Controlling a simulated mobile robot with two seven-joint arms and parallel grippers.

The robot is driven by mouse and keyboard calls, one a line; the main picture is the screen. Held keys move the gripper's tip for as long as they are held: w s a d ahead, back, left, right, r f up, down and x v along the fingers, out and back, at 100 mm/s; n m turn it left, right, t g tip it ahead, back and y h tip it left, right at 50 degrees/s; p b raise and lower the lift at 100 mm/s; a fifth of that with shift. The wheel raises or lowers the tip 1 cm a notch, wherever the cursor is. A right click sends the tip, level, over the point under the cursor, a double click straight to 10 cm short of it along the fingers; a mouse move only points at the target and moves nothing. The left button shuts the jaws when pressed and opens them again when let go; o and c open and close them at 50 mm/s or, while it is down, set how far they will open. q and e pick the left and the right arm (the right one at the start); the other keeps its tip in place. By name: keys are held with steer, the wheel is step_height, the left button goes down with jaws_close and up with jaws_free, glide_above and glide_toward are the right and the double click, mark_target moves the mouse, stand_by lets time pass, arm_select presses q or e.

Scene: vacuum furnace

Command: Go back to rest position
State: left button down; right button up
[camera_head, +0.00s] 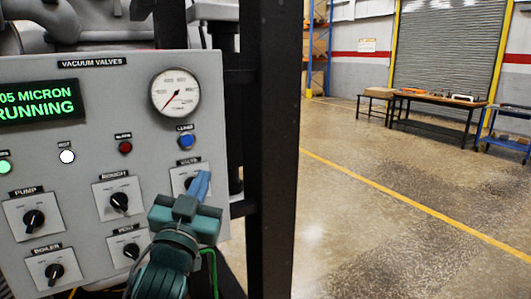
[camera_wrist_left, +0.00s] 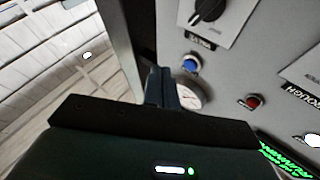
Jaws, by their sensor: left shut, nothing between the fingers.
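My left gripper (camera_head: 203,178) is in front of the right side of the grey vacuum valves panel (camera_head: 85,180) in the head view. Its fingers point up and are shut with nothing between them. They overlap the valve knob plate (camera_head: 180,180) below the blue button (camera_head: 186,141); I cannot tell contact in the head view. In the left wrist view the closed fingers (camera_wrist_left: 162,88) stand in front of the round gauge, apart from the black knob (camera_wrist_left: 209,11) at the top. My right gripper is not in view.
The panel carries several knobs, a red button (camera_head: 125,147), a gauge (camera_head: 175,93) and a green display (camera_head: 40,102) reading RUNNING. A black frame post (camera_head: 270,150) stands right of the panel. Open floor (camera_head: 380,220) lies beyond, with a workbench (camera_head: 435,102) at the back.

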arm_select(q)
steer(key=s+f+g+p, duration=0.1)
steer(key=s+f+g, duration=0.25)
steer(key=f, duration=0.95)
steer(key=s+f+g, duration=0.3)
steer(key=s+f, duration=0.1)
steer(key=f, duration=0.8)
steer(key=s+d+f+g+h, duration=0.1)
steer(key=s+f+g, duration=0.4)
steer(key=s+f, duration=1)
steer(key=shift+s+n+p, duration=0.3)
steer(key=shift+s+p, duration=0.05)
steer(key=shift+s, duration=0.4)
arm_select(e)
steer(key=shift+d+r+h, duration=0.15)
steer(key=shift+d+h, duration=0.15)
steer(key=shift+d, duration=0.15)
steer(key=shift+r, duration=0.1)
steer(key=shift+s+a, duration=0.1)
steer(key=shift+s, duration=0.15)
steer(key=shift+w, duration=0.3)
arm_select(q)
steer(key=c, duration=2.2)
jaws_free()
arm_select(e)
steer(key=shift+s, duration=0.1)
